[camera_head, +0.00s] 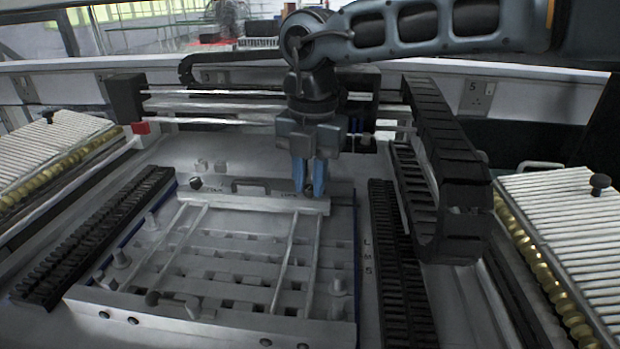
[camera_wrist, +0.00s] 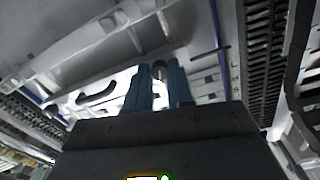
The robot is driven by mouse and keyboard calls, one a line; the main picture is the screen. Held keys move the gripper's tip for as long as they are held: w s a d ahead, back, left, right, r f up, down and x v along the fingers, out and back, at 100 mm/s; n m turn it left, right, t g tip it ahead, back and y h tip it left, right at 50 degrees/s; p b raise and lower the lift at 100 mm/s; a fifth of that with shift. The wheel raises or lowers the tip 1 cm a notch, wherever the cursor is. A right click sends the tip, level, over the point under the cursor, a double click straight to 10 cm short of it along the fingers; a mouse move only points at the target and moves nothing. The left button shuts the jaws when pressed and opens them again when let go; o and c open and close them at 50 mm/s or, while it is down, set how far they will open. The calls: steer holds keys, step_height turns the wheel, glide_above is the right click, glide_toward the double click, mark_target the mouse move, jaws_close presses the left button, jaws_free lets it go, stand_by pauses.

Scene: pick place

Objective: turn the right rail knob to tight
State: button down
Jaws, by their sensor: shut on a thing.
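My gripper (camera_head: 309,186) reaches down from above to the right end of the pale rear bar (camera_head: 255,203) on the metal fixture. Its two blue fingers are shut on the right rail knob (camera_head: 308,191), a small dark knob mostly hidden between them. In the wrist view, the knob (camera_wrist: 159,70) shows between the tips of my gripper (camera_wrist: 160,77). The left rail knob (camera_head: 195,183) sits at the bar's other end, free of my gripper. Marks on the bar are too small to read, so I cannot tell the knob's setting.
A black cable chain (camera_head: 445,150) stands close on the right. Dark toothed strips (camera_head: 95,235) flank the plate. Ribbed white trays (camera_head: 565,225) stand at both sides.

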mark_target(312, 188)
steer(key=shift+m, duration=0.6)
steer(key=c, duration=1)
jaws_free()
steer(key=shift+d+r, duration=0.15)
steer(key=shift+r, duration=3.75)
steer(key=shift+s, duration=0.15)
